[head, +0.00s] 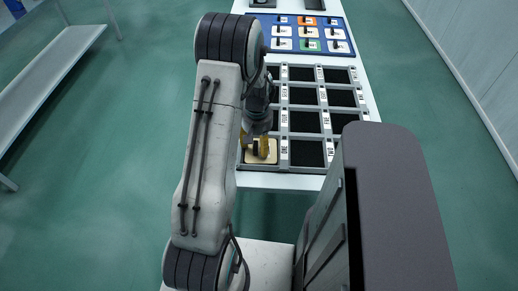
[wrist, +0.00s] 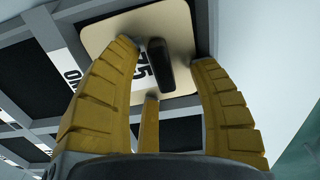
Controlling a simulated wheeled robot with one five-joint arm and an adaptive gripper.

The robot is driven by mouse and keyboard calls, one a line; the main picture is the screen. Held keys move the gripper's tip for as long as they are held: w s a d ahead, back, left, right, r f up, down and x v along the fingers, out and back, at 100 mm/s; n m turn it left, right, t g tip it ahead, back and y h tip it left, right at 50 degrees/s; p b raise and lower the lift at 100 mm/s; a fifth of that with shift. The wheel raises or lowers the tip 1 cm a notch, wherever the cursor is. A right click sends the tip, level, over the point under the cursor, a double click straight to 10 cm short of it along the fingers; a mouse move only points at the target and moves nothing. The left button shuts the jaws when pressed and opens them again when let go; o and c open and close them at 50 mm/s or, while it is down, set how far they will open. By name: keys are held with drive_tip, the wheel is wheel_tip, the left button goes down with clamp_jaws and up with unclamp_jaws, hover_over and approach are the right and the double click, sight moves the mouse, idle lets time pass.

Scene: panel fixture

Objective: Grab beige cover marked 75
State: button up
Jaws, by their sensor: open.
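The beige cover marked 75 (head: 250,157) lies in the near left compartment of the grid fixture (head: 283,152). In the wrist view the cover (wrist: 184,25) is a rounded square with a black upright handle (wrist: 160,65) and the number 75 beside it. My gripper (head: 263,147) is just over the cover, with its yellow fingers open. In the wrist view my gripper (wrist: 165,62) has two fingers on either side of the handle and a third below it, with gaps visible. The lower edge of the cover is partly hidden by the fingers.
The other visible compartments, such as the black one (head: 307,154) beside the cover, look empty. A blue tray (head: 349,50) of small covers with black handles sits farther back on the white table. A shelf (head: 45,85) stands at left.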

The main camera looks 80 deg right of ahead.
clamp_jaws()
idle(0.4)
drive_tip(key=shift+r, duration=0.15)
